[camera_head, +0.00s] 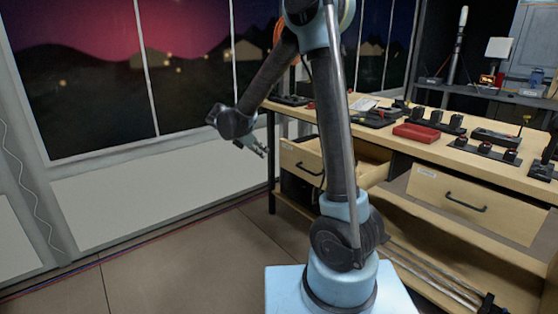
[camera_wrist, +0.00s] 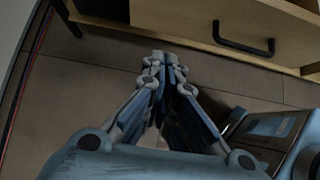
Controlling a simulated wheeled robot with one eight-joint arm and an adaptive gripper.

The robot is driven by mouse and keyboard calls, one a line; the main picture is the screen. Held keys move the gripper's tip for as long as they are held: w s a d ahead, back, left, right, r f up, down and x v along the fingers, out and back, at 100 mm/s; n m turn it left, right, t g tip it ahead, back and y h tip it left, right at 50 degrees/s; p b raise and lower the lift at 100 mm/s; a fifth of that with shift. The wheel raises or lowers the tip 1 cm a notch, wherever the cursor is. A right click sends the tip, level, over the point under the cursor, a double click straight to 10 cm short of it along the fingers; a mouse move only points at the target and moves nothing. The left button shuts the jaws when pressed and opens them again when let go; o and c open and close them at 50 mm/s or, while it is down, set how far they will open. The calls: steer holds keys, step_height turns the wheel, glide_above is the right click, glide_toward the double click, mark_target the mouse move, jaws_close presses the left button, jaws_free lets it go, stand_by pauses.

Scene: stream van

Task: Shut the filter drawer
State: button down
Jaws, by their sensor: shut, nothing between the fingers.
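Two wooden drawers with black bar handles are under the bench in the head view. The left drawer (camera_head: 302,166) stands pulled out, and part of its inside shows behind my arm. The right drawer (camera_head: 474,206) looks about flush with the bench front. Both carry small labels that I cannot read, so I cannot tell which is the filter drawer. My gripper (camera_head: 264,154) is shut and empty, in the air left of the open drawer and apart from it. In the wrist view my gripper (camera_wrist: 156,60) points toward a drawer front (camera_wrist: 195,17) with its black handle (camera_wrist: 243,44).
The bench top (camera_head: 360,140) holds several small dark devices and a red box (camera_head: 415,133). A lower shelf (camera_head: 440,250) carries long metal rods. A windowed wall (camera_head: 130,80) is at the left. The floor (camera_head: 180,250) between wall and bench is clear.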

glide_toward(288, 164)
step_height(288, 164, down, 4)
steer(key=shift+w+d+r, duration=0.15)
steer(key=shift+w+d, duration=0.3)
steer(key=shift+d, duration=0.2)
steer(key=shift+w+d+r, duration=0.2)
steer(key=shift+w+d, duration=0.25)
steer(key=shift+d, duration=0.25)
steer(key=shift+d, duration=0.1)
steer(key=shift+w, duration=0.1)
